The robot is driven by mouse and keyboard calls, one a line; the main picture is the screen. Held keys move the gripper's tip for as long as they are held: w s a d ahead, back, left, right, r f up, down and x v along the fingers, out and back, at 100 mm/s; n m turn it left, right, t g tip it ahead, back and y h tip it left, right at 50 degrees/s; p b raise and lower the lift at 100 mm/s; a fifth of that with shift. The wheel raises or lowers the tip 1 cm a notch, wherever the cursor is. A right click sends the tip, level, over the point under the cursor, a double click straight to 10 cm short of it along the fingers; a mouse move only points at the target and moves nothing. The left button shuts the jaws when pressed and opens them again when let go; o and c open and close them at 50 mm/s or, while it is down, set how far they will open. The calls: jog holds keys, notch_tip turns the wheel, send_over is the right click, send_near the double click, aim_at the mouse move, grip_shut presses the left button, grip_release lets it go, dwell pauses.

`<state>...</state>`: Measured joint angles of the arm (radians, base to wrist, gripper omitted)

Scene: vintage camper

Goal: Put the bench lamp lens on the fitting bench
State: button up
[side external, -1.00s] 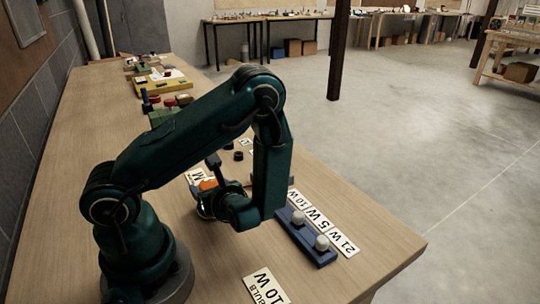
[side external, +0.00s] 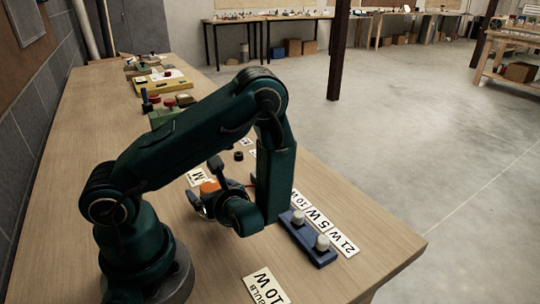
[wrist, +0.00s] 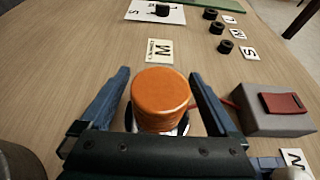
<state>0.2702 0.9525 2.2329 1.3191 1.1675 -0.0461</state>
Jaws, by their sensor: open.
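An orange, round-topped lens (wrist: 160,92) stands on a shiny metal lamp base (wrist: 181,128) in the wrist view. In the side view the orange lens (side external: 209,187) shows beside my gripper (side external: 217,183). In the wrist view my gripper (wrist: 160,78) is open, with one finger to each side of the lens and gaps visible. Its lower part and most of the base are hidden behind the gripper body. The wooden bench (side external: 95,130) lies under everything; I cannot tell whether it is the named fitting bench.
A grey box with a red switch (wrist: 281,105) stands right of the lens. A card marked M (wrist: 160,52) lies beyond it. Several black rings (wrist: 216,28) sit farther off. A blue holder (side external: 312,248) with two white bulbs lies near the bench's right edge.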

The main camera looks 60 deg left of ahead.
jog(key=v, duration=0.3)
jog(key=shift+d, duration=0.15)
jog(key=shift+o, duration=0.3)
jog(key=shift+d+r, duration=0.15)
jog(key=shift+d, duration=0.15)
